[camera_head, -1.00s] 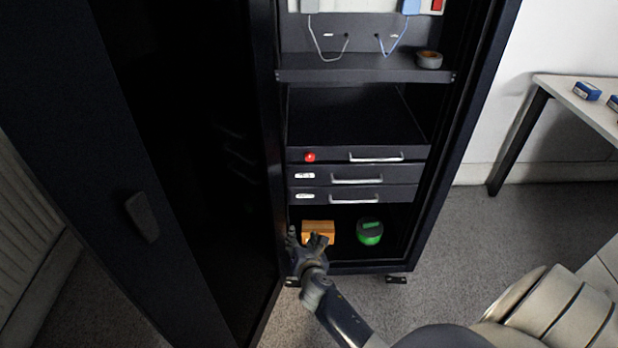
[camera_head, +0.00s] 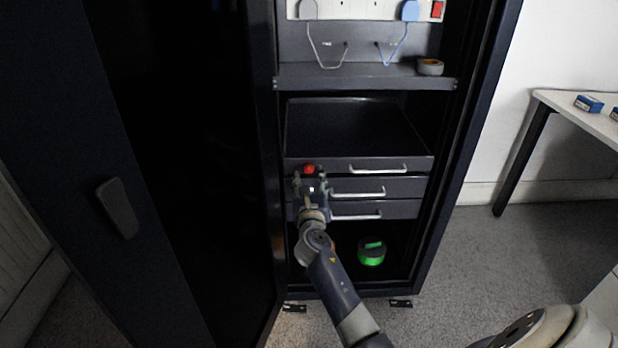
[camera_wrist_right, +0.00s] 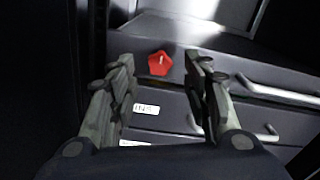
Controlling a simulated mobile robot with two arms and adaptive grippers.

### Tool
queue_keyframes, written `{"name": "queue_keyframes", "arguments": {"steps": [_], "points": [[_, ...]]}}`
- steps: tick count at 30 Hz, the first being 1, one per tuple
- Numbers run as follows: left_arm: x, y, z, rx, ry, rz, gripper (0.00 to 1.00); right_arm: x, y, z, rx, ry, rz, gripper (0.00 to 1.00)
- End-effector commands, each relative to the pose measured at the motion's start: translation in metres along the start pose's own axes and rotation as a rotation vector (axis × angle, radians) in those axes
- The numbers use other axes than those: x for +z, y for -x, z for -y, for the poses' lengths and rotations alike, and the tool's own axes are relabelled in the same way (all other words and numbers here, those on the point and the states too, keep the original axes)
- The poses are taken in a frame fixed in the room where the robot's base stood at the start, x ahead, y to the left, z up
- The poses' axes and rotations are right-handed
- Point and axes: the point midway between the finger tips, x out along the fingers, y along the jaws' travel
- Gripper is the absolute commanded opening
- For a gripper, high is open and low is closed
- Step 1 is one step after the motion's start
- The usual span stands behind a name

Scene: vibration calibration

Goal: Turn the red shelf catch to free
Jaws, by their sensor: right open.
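The red shelf catch (camera_head: 309,169) is a small red knob at the left of the front edge of the pull-out shelf (camera_head: 376,165). In the right wrist view the catch (camera_wrist_right: 160,63) has a pale mark on its face and sits between and beyond the fingertips. My right gripper (camera_head: 311,176) is open and empty, just in front of the catch, with a finger on each side of it. In the wrist view the gripper (camera_wrist_right: 160,66) does not visibly touch the catch. My left gripper is in no view.
Two drawers with bar handles (camera_head: 358,193) lie below the shelf. A green round object (camera_head: 371,251) stands on the cabinet floor. A tape roll (camera_head: 430,66) lies on the upper shelf. The open cabinet door (camera_head: 180,170) stands close on the left. A table (camera_head: 570,105) is at right.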

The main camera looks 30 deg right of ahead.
Motion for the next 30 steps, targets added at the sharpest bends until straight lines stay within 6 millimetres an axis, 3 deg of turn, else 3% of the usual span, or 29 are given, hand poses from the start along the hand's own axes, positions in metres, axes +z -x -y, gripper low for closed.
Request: {"name": "queue_keyframes", "arguments": {"steps": [7, 18, 20, 24, 30], "points": [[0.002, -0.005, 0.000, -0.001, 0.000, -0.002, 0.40, -0.001, -0.026, 0.000, 0.000, -0.001, 0.000, 0.45], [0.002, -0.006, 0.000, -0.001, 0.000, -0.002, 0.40, 0.000, -0.031, 0.000, 0.001, -0.001, -0.001, 0.45], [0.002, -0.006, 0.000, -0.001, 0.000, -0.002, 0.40, 0.000, -0.031, 0.000, 0.001, -0.001, -0.001, 0.33], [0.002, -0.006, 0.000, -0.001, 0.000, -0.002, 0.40, 0.000, -0.031, 0.000, 0.001, -0.001, -0.001, 0.02], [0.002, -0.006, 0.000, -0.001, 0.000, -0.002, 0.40, 0.000, -0.031, 0.000, 0.001, -0.003, 0.000, 0.00]]}}
